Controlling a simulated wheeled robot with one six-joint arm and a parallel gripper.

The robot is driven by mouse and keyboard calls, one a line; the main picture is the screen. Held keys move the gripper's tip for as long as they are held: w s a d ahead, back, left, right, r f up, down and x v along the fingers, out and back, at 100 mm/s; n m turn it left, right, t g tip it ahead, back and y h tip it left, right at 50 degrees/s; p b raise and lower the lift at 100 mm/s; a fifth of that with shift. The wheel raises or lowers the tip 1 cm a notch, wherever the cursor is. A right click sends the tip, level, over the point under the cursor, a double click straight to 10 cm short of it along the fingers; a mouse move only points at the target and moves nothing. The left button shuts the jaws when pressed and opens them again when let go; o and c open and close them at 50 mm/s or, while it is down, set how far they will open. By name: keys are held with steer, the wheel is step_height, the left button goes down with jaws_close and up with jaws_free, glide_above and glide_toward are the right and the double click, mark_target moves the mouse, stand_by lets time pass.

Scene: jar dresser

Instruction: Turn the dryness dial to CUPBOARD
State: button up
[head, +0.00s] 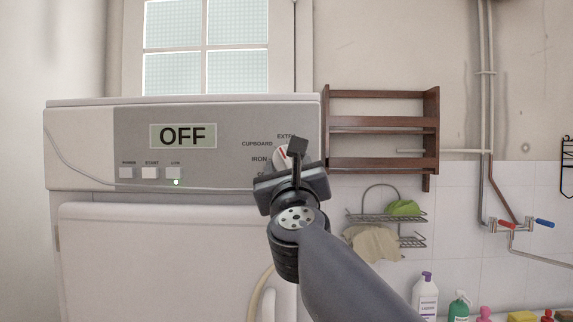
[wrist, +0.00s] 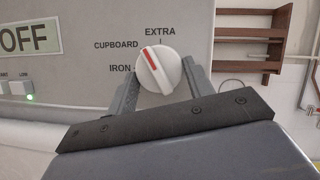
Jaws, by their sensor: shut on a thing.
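The dryness dial (wrist: 161,76) is a round white knob with a red pointer line, on the grey panel of the machine. In the wrist view its pointer slants up and left, toward the CUPBOARD label (wrist: 116,45), between IRON (wrist: 120,68) and EXTRA (wrist: 160,31). My gripper (wrist: 160,80) has one grey finger on each side of the dial and is shut on it. In the head view the dial (head: 281,157) is partly hidden behind my gripper (head: 288,161). The lowest label is mostly covered there.
The display (head: 183,136) reads OFF. Three buttons sit below it, with a green light (head: 176,182) lit under the right one. A brown wooden shelf (head: 380,130) and a wire rack (head: 385,219) hang on the wall close to the right. Bottles stand at lower right.

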steer(key=shift+d+r+n+g+y+p, duration=0.1)
steer(key=shift+n+g+y+p, duration=0.3)
steer(key=shift+n, duration=0.7)
steer(key=shift+d+n+g+y+p, duration=0.1)
steer(key=shift+n+y+p, duration=0.25)
steer(key=shift+n+y, duration=0.55)
steer(key=shift+n, duration=0.4)
steer(key=o, duration=1)
steer(key=shift+c, duration=0.2)
steer(key=b+v, duration=0.1)
steer(key=v, duration=1)
steer(key=shift+w+a, duration=0.1)
